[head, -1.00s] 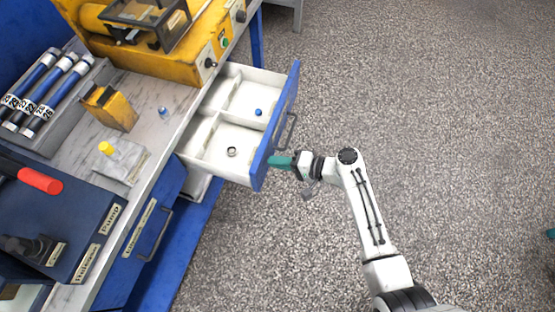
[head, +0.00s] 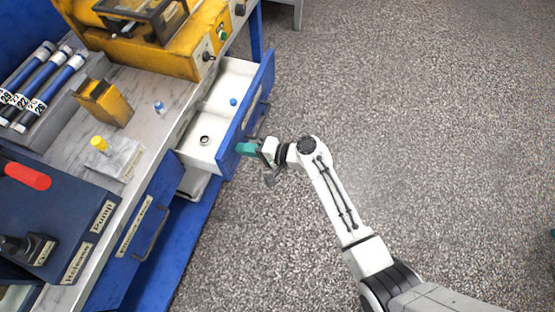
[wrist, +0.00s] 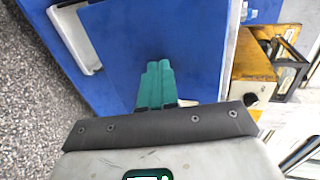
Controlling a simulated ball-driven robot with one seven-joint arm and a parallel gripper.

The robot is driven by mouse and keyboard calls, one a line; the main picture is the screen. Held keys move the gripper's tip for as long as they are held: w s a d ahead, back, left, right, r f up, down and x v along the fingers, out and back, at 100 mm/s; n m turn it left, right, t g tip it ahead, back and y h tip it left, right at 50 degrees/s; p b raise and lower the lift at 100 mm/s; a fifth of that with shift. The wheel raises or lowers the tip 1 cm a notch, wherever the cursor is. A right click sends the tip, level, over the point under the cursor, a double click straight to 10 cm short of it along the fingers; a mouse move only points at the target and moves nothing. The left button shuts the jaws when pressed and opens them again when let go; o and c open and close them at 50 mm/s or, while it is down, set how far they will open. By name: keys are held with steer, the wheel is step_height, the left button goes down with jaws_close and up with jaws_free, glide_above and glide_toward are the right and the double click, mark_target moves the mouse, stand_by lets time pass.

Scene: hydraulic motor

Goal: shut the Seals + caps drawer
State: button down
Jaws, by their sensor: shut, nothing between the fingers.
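The open drawer (head: 246,112) has a blue front and a white divided inside, and sticks out part way from the bench. Its label cannot be read in the head view. Inside lie a blue cap (head: 233,102) and a dark ring (head: 204,140). My gripper (head: 241,149) has teal fingers, is shut and empty, and its tips are at the outer face of the blue front, near the front's lower end in the picture. In the wrist view the teal fingers (wrist: 157,85) are together against the blue front (wrist: 150,35); exact contact is hard to tell. The drawer handle (wrist: 75,35) shows at upper left.
A shut blue drawer (head: 140,235) with a handle is lower left. The bench top (head: 145,125) carries a yellow machine (head: 180,45), a yellow block (head: 103,102) and a rack of blue cylinders (head: 40,85). The speckled floor (head: 420,120) on the right is clear.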

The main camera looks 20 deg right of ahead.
steer(key=b, duration=0.6)
glide_above(207, 149)
steer(key=shift+f, duration=0.1)
steer(key=shift+w+a, duration=0.25)
steer(key=shift+a, duration=0.05)
steer(key=shift+w+r, duration=0.1)
steer(key=shift+r, duration=0.15)
steer(key=shift+a+r, duration=0.1)
